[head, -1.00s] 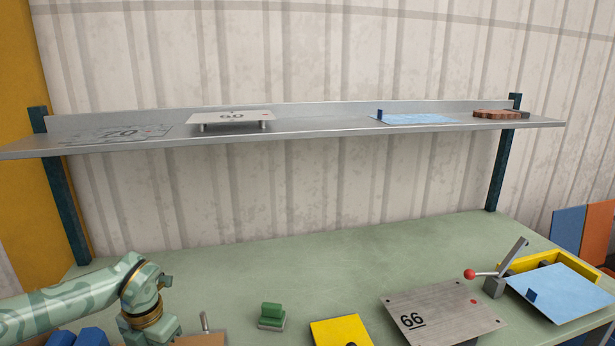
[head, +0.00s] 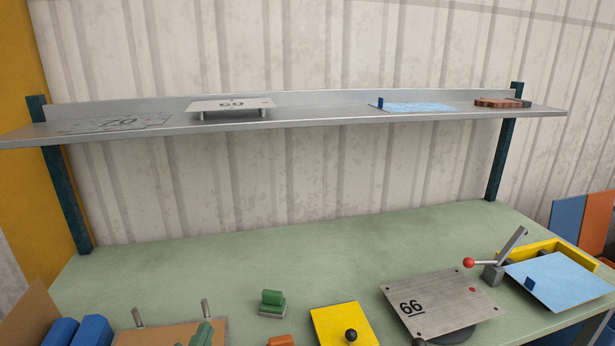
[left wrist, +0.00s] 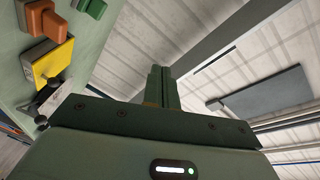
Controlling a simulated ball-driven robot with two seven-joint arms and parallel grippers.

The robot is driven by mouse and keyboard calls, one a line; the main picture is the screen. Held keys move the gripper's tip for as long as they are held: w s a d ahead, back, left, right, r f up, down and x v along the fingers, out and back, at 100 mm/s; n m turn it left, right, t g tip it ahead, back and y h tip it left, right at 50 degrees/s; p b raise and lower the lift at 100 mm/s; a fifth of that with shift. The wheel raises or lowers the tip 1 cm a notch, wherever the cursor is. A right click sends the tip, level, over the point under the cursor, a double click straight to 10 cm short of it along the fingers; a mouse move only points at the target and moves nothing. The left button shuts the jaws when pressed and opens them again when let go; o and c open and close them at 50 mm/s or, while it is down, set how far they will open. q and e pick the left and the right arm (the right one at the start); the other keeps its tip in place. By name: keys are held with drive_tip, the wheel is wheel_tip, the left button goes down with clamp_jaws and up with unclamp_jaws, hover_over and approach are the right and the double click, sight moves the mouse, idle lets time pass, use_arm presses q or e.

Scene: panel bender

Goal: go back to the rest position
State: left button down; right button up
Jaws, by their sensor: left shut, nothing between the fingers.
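My left gripper shows at the bottom edge of the head view (head: 203,334) as a small green piece in front of a brown board with two pegs (head: 160,333). In the left wrist view, its two green fingers (left wrist: 158,82) are together, with nothing between them. They stand against the wall and the underside of a grey shelf, clear of the bench things at the left. Most of my left arm is out of the head view. My right gripper is in neither view.
The green bench (head: 230,260) is clear towards the wall. A grey shelf (head: 310,121) spans above it. Along the front are blue blocks (head: 80,331), a green block (head: 272,300), a yellow plate (head: 340,325), a plate marked 66 (head: 450,300) and a red-knobbed lever (head: 469,263).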

use_arm(q)
drive_tip(key=s+a+f+n+g+y, duration=0.3)
drive_tip(key=s+a+f+g, duration=0.25)
drive_tip(key=s, duration=0.35)
drive_tip(key=s+a+f+n+g+y, duration=0.2)
drive_tip(key=s+a+f+g, duration=0.3)
drive_tip(key=s+a+f, duration=0.3)
drive_tip(key=s+d+f+g+h+b, duration=0.1)
drive_tip(key=s+d+f, duration=0.15)
drive_tip(key=f, duration=1.05)
drive_tip(key=s+d+f+g+h+b, duration=0.1)
drive_tip(key=d+f+g+h, duration=0.15)
drive_tip(key=f, duration=1.05)
drive_tip(key=s+f+n+g+h+b, duration=0.1)
drive_tip(key=s+f+n+g, duration=0.1)
drive_tip(key=s+f, duration=1.6)
drive_tip(key=s+n, duration=0.1)
drive_tip(key=s, duration=0.1)
drive_tip(key=shift+s+d+f+n+g+b, duration=0.3)
drive_tip(key=shift+s+n+b, duration=0.1)
